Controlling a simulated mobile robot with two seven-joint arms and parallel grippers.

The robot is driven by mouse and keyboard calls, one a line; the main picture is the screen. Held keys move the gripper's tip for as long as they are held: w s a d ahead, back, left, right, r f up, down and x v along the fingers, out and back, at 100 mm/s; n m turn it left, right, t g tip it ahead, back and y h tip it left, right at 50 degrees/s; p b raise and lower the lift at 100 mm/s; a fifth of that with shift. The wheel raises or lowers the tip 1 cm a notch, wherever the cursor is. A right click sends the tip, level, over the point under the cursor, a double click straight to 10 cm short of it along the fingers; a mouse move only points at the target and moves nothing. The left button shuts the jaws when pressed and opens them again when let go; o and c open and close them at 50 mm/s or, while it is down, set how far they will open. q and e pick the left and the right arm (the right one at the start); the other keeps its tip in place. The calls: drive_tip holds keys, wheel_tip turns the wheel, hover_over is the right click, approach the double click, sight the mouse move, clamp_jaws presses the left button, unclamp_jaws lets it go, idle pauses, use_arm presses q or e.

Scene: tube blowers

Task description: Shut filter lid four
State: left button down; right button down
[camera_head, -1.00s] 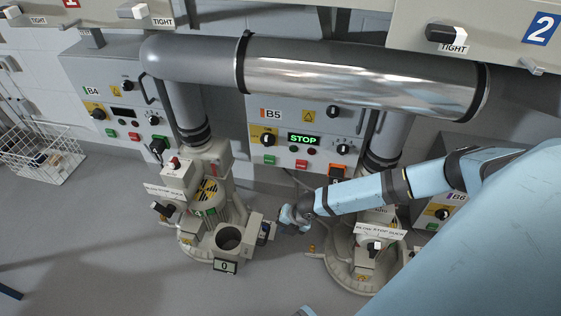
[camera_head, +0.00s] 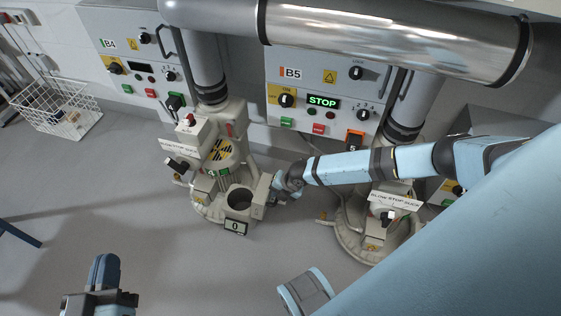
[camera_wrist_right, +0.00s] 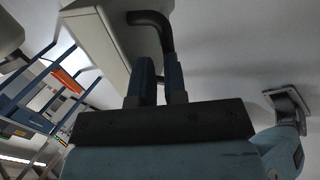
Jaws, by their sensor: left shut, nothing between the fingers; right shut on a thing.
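The blower under panel B4 (camera_head: 216,150) has an open round port (camera_head: 240,200) with a small display reading 0 in front. A beige block, apparently its lid (camera_head: 258,196), stands beside the port on the right. My right gripper (camera_head: 277,190) is at this block's right side. In the right wrist view, a beige body (camera_wrist_right: 98,45) carries a curved black handle (camera_wrist_right: 160,28), and my right gripper (camera_wrist_right: 160,80) is shut on that handle. Its exact contact is partly hidden in the head view. My left gripper (camera_head: 104,270) is shut and empty, low at the left.
Panel B5 (camera_head: 325,100) shows STOP on its display. A second blower (camera_head: 375,225) stands right, partly behind my right arm. A white wire basket (camera_head: 60,108) stands at far left. A big metal pipe (camera_head: 390,38) crosses above. Floor front left is open.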

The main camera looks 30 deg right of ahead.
use_arm(q)
drive_tip(key=shift+f, duration=0.1)
use_arm(e)
drive_tip(key=shift+w+a, duration=0.2)
drive_tip(key=shift+a, duration=0.1)
